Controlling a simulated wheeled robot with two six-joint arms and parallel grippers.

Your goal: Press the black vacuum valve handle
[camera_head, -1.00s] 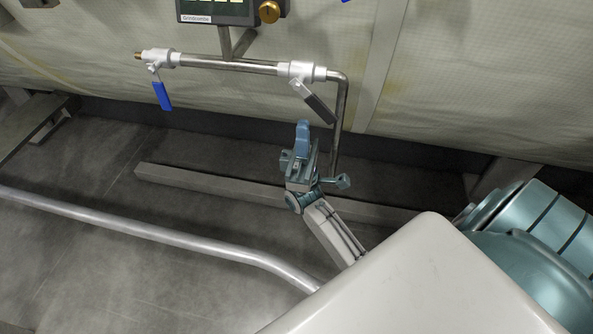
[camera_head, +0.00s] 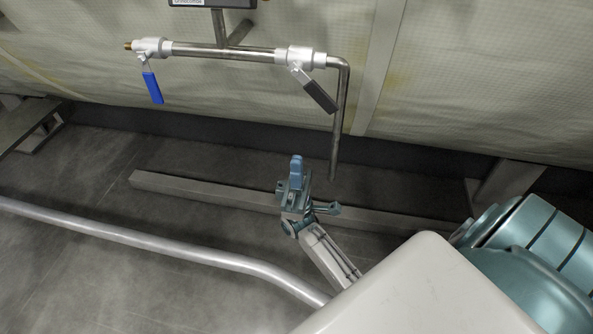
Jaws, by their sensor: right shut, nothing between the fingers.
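The black valve handle (camera_head: 319,97) hangs from the right-hand silver valve (camera_head: 301,58) on the horizontal steel pipe, slanting down to the right. My right gripper (camera_head: 297,162) is shut and empty, with its blue fingertips pointing up. It is below the black handle and slightly left of it in the picture, with a clear gap between them. My left gripper is not in view.
A blue valve handle (camera_head: 153,88) hangs from the left valve (camera_head: 150,47). A bent pipe (camera_head: 337,140) drops just right of the black handle. A pale quilted wall (camera_head: 220,100) stands behind. A curved silver rail (camera_head: 140,244) and a floor beam (camera_head: 205,189) lie below.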

